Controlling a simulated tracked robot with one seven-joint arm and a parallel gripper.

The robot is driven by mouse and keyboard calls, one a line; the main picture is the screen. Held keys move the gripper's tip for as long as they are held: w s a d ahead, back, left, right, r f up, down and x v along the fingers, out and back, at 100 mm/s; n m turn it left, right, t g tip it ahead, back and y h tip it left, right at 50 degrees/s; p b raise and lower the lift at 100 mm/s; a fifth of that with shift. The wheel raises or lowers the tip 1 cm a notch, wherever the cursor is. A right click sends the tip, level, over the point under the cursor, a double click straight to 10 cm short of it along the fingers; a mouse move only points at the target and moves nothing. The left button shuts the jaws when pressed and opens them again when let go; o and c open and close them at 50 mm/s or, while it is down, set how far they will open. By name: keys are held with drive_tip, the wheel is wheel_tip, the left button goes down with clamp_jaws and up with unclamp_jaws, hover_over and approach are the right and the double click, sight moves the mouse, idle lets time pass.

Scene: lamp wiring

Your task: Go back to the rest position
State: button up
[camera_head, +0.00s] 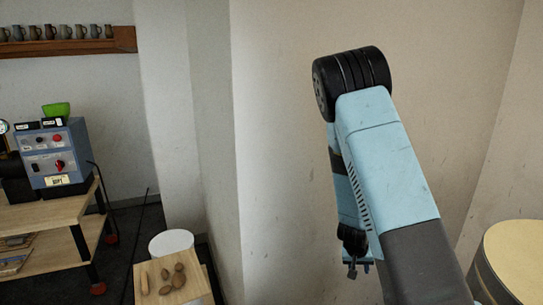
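My gripper (352,271) hangs below the bent elbow of my blue and black arm, in the lower middle right of the head view. It is small and partly hidden behind the forearm and upper arm. I cannot tell whether its fingers are open or shut. No held object shows at it. The pale wall stands behind it.
A small wooden stand (172,297) holds several brown objects, beside a white round top (171,242). A round-topped drum (515,255) stands at lower right.

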drive_tip(key=s+a+r+n+t+y, duration=0.1)
drive_tip(key=s+a+r+y, duration=0.25)
drive_tip(key=r, duration=0.95)
drive_tip(key=s+a+r+y, duration=0.2)
drive_tip(key=s+a+r, duration=0.2)
drive_tip(key=r, duration=0.9)
drive_tip(key=s+d+r+n+h, duration=0.1)
drive_tip(key=s+r, duration=0.6)
drive_tip(key=s, duration=0.2)
drive_tip(key=s+r+t+h, duration=0.1)
drive_tip(key=s+r, duration=0.6)
drive_tip(key=s, duration=0.3)
drive_tip(key=shift+s+d+n+t, duration=0.15)
drive_tip(key=shift+d+n+t, duration=0.15)
drive_tip(key=shift+d+n, duration=0.1)
